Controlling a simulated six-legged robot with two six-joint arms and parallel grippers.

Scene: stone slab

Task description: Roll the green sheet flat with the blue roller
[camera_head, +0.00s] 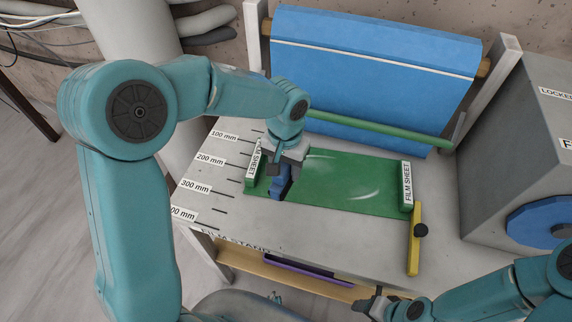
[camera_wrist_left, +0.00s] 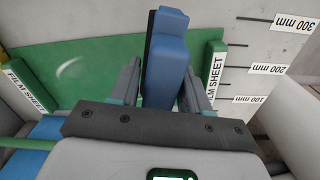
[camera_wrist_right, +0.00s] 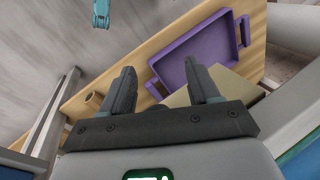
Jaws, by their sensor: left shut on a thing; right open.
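The green sheet (camera_head: 345,183) lies on the grey film stand, between two green end bars labelled FILM SHEET. Curved pale streaks show on its surface. My left gripper (camera_head: 282,166) is shut on the blue roller (camera_head: 281,188), over the left part of the sheet near its left end bar. In the left wrist view the roller (camera_wrist_left: 168,60) is a blue block with a dark strip along one side, between the fingers; whether it touches the sheet is unclear. My right gripper (camera_head: 376,303) is low in front of the stand, open and empty in the right wrist view (camera_wrist_right: 160,78).
A blue hanging sheet (camera_head: 370,65) and a green bar (camera_head: 380,131) stand behind the green sheet. A yellow bar (camera_head: 413,245) with a black knob lies at the right. A grey box (camera_head: 520,140) stands farther right. A purple tray (camera_wrist_right: 242,32) lies on a wooden shelf below.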

